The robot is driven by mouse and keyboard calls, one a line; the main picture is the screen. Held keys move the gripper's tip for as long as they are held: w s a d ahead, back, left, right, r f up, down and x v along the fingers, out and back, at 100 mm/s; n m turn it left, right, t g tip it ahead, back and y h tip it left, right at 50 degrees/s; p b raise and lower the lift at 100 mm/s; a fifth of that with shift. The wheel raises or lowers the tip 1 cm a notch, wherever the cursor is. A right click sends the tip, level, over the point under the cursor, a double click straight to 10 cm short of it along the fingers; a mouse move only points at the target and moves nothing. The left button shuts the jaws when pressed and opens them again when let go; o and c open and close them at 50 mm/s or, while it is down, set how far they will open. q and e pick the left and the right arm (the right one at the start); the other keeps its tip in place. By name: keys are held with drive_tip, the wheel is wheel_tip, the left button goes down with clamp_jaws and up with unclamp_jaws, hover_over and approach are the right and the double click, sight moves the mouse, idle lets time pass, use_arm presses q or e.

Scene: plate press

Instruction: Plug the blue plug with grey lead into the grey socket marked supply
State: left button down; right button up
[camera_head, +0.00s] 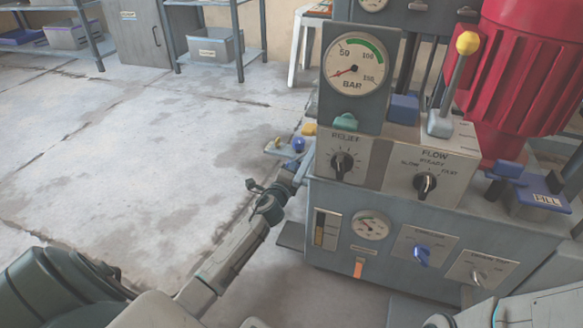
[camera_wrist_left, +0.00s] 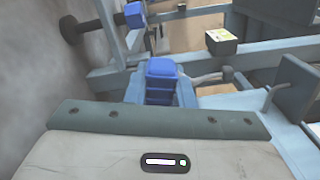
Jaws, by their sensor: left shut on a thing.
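In the left wrist view a ribbed blue plug (camera_wrist_left: 162,68) sits between the fingers of my left gripper (camera_wrist_left: 160,90), which is shut on it. A short grey lead (camera_wrist_left: 212,78) shows just right of the plug. In the head view my left gripper (camera_head: 291,178) is at the left side of the press, low beside its base; the plug cannot be made out there. A small dark block with a pale label (camera_wrist_left: 221,41) is ahead and right of the plug in the wrist view, apart from it. Its lettering is unreadable, so I cannot tell whether it is the supply socket. My right gripper is out of view.
The press cabinet (camera_head: 330,215) with dials and knobs stands right of my left arm. Light-blue frame bars (camera_wrist_left: 265,55) cross ahead of the plug. Another blue fitting (camera_wrist_left: 134,14) is farther off. A red motor (camera_head: 525,75) stands at right. The floor (camera_head: 130,130) at left is clear.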

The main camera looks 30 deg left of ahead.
use_arm(q)
drive_tip(key=shift+w+d+f+b, duration=0.1)
drive_tip(key=shift+w+d+f, duration=0.05)
drive_tip(key=shift+d, duration=0.4)
drive_tip(key=shift+w+d+f+b, duration=0.1)
drive_tip(key=shift+d+f, duration=0.1)
drive_tip(key=shift+d, duration=0.4)
drive_tip(key=shift+w+d+f+b, duration=0.1)
drive_tip(key=shift+w+d+f, duration=0.05)
drive_tip(key=shift+d, duration=0.4)
drive_tip(key=c, duration=1.2)
unclamp_jaws()
drive_tip(key=shift+o, duration=0.2)
drive_tip(key=p+v, duration=0.2)
drive_tip(key=v, duration=0.8)
drive_tip(key=shift+s+d, duration=0.2)
drive_tip(key=shift+s, duration=0.15)
